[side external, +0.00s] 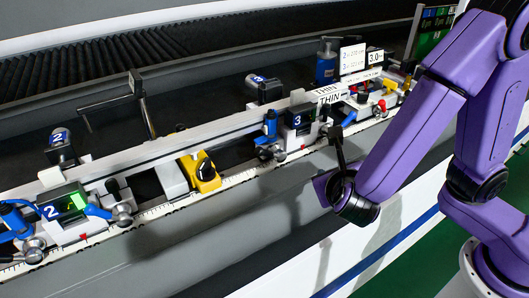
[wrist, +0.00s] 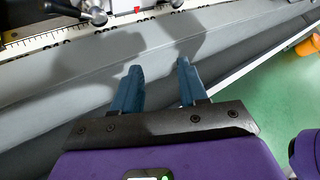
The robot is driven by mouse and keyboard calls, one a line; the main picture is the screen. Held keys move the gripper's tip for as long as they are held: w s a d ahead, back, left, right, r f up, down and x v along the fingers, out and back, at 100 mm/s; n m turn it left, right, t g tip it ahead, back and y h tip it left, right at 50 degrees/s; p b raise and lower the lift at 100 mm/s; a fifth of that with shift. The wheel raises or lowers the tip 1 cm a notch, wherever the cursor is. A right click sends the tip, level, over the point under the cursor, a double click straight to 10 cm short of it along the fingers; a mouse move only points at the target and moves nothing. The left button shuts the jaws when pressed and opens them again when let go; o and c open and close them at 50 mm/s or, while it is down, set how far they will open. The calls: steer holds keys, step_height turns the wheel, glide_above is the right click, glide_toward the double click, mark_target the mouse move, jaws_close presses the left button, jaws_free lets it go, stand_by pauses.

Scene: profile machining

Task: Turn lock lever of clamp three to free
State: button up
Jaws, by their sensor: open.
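Clamp three (side external: 299,119), a dark block marked 3, sits on the rail in the middle of the side view. It has blue levers on both sides, one at its left (side external: 270,126), and round metal knobs low in front. Which lever is the lock lever, and its position, I cannot tell. My gripper (side external: 337,133) is just to the right and in front of clamp three, apart from it as far as I can see. In the wrist view my gripper (wrist: 159,68) has its two blue fingers apart with nothing between them.
Clamp two (side external: 62,208), with a green light, is at the left. A white profile (side external: 150,148) runs along the rail above a ruler strip (wrist: 60,38). The grey front face (wrist: 60,90) is clear.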

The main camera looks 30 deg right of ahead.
mark_target(265, 154)
steer(key=w+a+n+t+y, duration=0.2)
steer(key=a+n+t, duration=0.3)
steer(key=a+n, duration=0.55)
steer(key=shift+m, duration=0.25)
steer(key=x, duration=1.1)
steer(key=a+x, duration=0.1)
steer(key=x, duration=0.5)
steer(key=shift+w+a+f, duration=0.1)
steer(key=shift+w+f, duration=0.05)
steer(key=shift+f, duration=0.05)
